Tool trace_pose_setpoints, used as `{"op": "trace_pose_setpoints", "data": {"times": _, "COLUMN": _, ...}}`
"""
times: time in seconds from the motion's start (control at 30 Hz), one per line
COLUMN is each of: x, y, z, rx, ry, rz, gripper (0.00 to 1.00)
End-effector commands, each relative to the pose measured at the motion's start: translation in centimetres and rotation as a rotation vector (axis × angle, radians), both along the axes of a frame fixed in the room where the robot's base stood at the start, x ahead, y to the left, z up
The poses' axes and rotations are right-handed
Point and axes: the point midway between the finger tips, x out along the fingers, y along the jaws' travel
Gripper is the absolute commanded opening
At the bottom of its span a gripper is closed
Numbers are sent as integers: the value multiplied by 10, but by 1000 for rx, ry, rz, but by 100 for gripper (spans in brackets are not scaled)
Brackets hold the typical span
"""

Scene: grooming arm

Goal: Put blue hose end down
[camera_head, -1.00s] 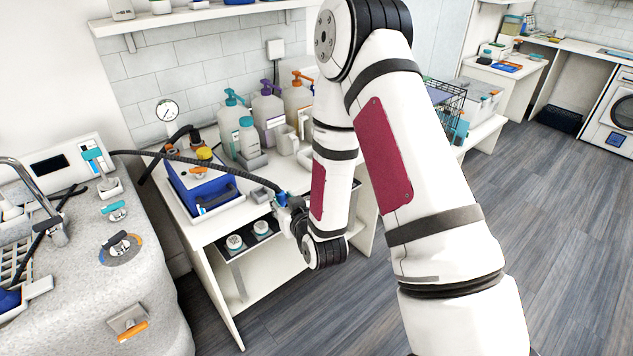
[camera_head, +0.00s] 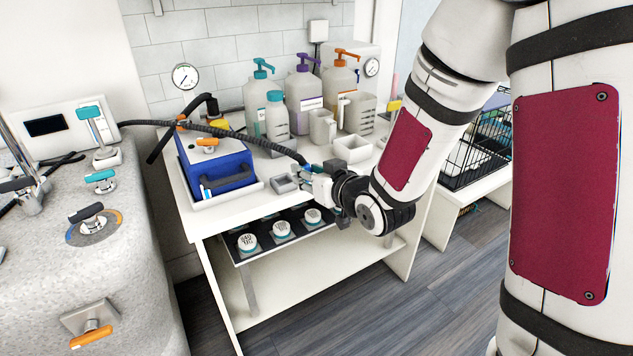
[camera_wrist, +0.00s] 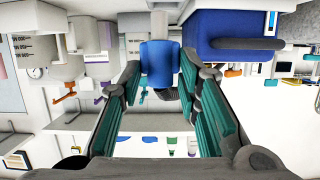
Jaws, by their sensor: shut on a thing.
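The blue hose end (camera_wrist: 160,62) is a short blue cylinder between the teal-padded fingers of my gripper (camera_wrist: 160,82). In the head view my gripper (camera_head: 318,184) is at the front edge of the white table (camera_head: 226,222), right of the blue box. The blue hose end (camera_head: 304,167) is only a small patch there, mostly hidden by the fingers. The black ribbed hose (camera_head: 225,134) runs from it leftward over the blue box (camera_head: 222,170) towards the tub. My gripper is shut on the blue hose end.
Pump bottles (camera_head: 304,95) and white jugs (camera_head: 322,127) stand behind my gripper. A small grey tray (camera_head: 285,183) lies just left of it. Round jars (camera_head: 282,229) sit on a shelf below. The grey tub (camera_head: 120,250) is at left, a wire cage (camera_head: 480,145) at right.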

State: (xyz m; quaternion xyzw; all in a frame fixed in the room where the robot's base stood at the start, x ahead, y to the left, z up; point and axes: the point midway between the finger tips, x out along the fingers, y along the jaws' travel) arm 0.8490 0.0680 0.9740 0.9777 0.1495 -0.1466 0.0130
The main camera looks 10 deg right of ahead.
Motion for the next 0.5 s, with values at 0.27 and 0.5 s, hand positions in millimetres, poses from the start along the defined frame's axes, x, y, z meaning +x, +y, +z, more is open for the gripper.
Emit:
{"op": "trace_pose_setpoints", "data": {"times": 0.27, "x": 24, "y": -10, "z": -4, "rx": 0, "ry": 0, "rz": 5, "gripper": 0}}
{"op": "trace_pose_setpoints", "data": {"times": 0.5, "x": 77, "y": -35, "z": -10, "rx": 0, "ry": -1, "rz": 5, "gripper": 0}}
